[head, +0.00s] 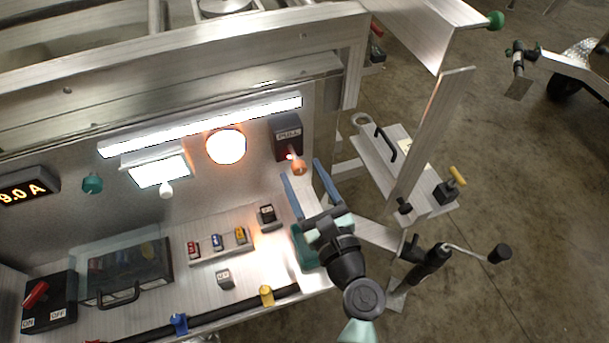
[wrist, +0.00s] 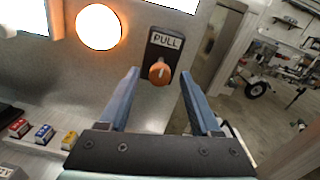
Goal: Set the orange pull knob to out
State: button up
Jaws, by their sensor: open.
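The orange pull knob (head: 299,167) sticks out from a dark plate labelled PULL (head: 287,134) on the upright metal panel. In the wrist view the orange knob (wrist: 159,73) sits below the PULL label (wrist: 165,42). My gripper (head: 304,170) is open, with its two blue fingers pointing toward the panel. No contact shows. How far the fingertips are from the knob, I cannot tell.
A glowing round lamp (head: 226,147) and a bright light strip (head: 203,126) are left of the PULL plate. Small coloured switches (head: 216,242) and a dark switch (head: 267,216) sit on the ledge below. A side bracket with a black handle (head: 386,142) stands to the right.

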jog(key=shift+s, duration=0.1)
jog(key=b+v, duration=0.1)
jog(key=v, duration=1.2)
jog(key=shift+r, duration=0.1)
